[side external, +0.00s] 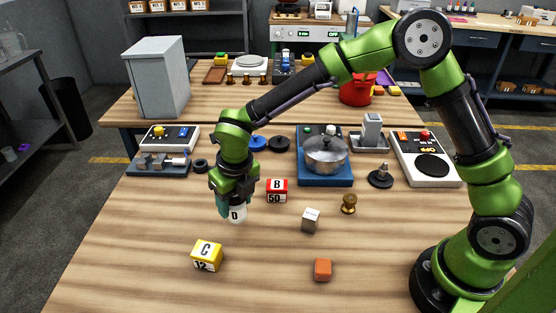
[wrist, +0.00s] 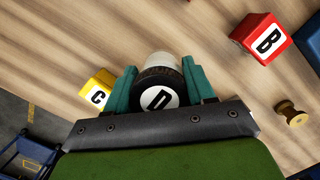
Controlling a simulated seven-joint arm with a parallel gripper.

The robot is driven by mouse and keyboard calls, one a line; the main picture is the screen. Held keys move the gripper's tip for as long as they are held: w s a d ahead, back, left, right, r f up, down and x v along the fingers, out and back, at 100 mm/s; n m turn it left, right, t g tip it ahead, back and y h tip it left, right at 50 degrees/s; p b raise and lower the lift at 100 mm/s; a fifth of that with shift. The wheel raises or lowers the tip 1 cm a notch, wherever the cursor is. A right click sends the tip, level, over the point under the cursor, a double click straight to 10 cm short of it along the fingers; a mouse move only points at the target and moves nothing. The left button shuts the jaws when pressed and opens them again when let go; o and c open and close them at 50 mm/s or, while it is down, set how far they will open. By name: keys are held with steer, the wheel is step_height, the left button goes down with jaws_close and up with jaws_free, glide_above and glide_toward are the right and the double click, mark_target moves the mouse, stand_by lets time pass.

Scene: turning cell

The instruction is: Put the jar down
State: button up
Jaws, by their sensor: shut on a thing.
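The jar (side external: 238,213) is white with a dark lid, and a round label marked D shows on it. It also shows in the wrist view (wrist: 158,88), where the dark lid faces the camera. My gripper (side external: 236,203) is shut on the jar, with its teal fingers (wrist: 122,92) on either side of it. In the side view the jar is upright or nearly so. I cannot tell whether its base touches the table (side external: 130,260). The fingers hide part of its sides.
A yellow block marked C (side external: 207,256) lies in front of the jar. A red block marked B (side external: 277,190) is to its right. A grey cube (side external: 311,220), a brass piece (side external: 349,204) and an orange block (side external: 322,269) lie further right. The table's front left is clear.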

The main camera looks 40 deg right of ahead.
mark_target(231, 210)
steer(key=shift+w+a, duration=0.2)
steer(key=shift+w, duration=0.3)
steer(key=shift+w+a+f, duration=0.1)
steer(key=shift+w+f, duration=0.1)
steer(key=shift+f, duration=1.65)
steer(key=shift+f, duration=0.15)
steer(key=o, duration=1.1)
